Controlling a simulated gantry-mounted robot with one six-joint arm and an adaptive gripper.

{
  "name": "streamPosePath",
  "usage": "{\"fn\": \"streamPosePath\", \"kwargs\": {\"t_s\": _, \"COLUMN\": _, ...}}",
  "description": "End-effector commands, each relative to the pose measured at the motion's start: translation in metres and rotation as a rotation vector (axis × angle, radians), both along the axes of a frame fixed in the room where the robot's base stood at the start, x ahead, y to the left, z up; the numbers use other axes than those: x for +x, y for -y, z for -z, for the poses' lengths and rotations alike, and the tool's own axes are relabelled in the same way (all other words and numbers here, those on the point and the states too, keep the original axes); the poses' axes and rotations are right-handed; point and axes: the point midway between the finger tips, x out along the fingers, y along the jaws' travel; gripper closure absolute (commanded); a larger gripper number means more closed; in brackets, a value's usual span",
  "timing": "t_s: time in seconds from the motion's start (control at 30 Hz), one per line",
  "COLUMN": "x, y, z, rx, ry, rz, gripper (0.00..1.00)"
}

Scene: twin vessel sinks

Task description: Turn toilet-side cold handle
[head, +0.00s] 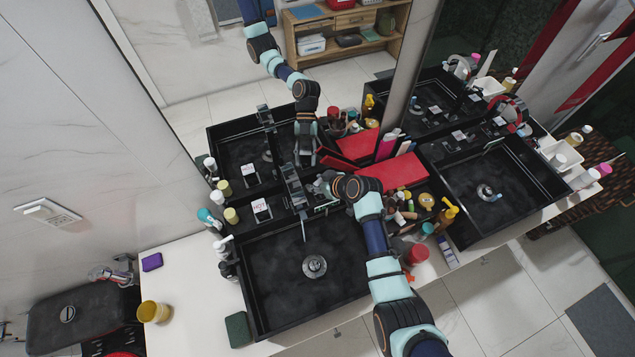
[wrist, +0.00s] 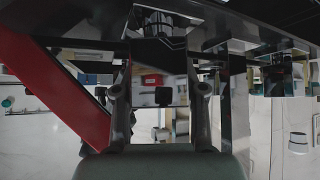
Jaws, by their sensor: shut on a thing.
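The left black sink (head: 310,270) has a tall square chrome faucet (head: 294,188) at its back edge. A white card with red HOT lettering (head: 261,205) stands left of the faucet. My gripper (head: 322,190) is just right of the faucet, on the cold side, and covers most of the handle there in the head view. In the wrist view my gripper (wrist: 160,92) has a finger on each side of a shiny, mirror-like block, the cold handle (wrist: 158,60), and is shut on it. I cannot tell the handle's turn angle.
Red boxes (head: 400,171) and crowded bottles and cosmetics stand right of my gripper, between the two sinks. The right black sink (head: 500,190) lies beyond. Bottles (head: 208,217) stand at left. A mirror rises behind the faucet. The left basin is empty.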

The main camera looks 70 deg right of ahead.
Motion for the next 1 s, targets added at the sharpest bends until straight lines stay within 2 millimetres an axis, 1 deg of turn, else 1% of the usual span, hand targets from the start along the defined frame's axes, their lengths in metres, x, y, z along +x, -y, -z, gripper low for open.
{"fn": "streamPosePath", "kwargs": {"t_s": 0.07, "x": -0.0002, "y": -0.0012, "z": -0.0038, "rx": 0.0, "ry": -0.004, "rz": 0.069, "gripper": 0.94}}
{"fn": "streamPosePath", "kwargs": {"t_s": 0.2, "x": -0.0017, "y": 0.0015, "z": -0.0049, "rx": -0.001, "ry": -0.006, "rz": 0.245, "gripper": 0.94}}
{"fn": "streamPosePath", "kwargs": {"t_s": 0.4, "x": -0.0038, "y": 0.0046, "z": -0.0013, "rx": -0.002, "ry": -0.004, "rz": 0.406, "gripper": 0.94}}
{"fn": "streamPosePath", "kwargs": {"t_s": 0.53, "x": -0.0046, "y": 0.0056, "z": 0.0001, "rx": -0.002, "ry": -0.002, "rz": 0.442, "gripper": 0.94}}
{"fn": "streamPosePath", "kwargs": {"t_s": 0.8, "x": -0.0047, "y": 0.006, "z": 0.0006, "rx": 0.0, "ry": 0.0, "rz": 0.444, "gripper": 0.94}}
{"fn": "streamPosePath", "kwargs": {"t_s": 0.83, "x": -0.0047, "y": 0.006, "z": 0.0006, "rx": 0.0, "ry": 0.0, "rz": 0.444, "gripper": 0.54}}
{"fn": "streamPosePath", "kwargs": {"t_s": 0.9, "x": -0.0047, "y": 0.0059, "z": 0.0006, "rx": 0.0, "ry": 0.0, "rz": 0.444, "gripper": 0.43}}
{"fn": "streamPosePath", "kwargs": {"t_s": 0.97, "x": -0.0047, "y": 0.006, "z": 0.0005, "rx": 0.0, "ry": 0.0, "rz": 0.444, "gripper": 0.33}}
{"fn": "streamPosePath", "kwargs": {"t_s": 1.0, "x": -0.0047, "y": 0.006, "z": 0.0005, "rx": 0.0, "ry": 0.0, "rz": 0.444, "gripper": 0.33}}
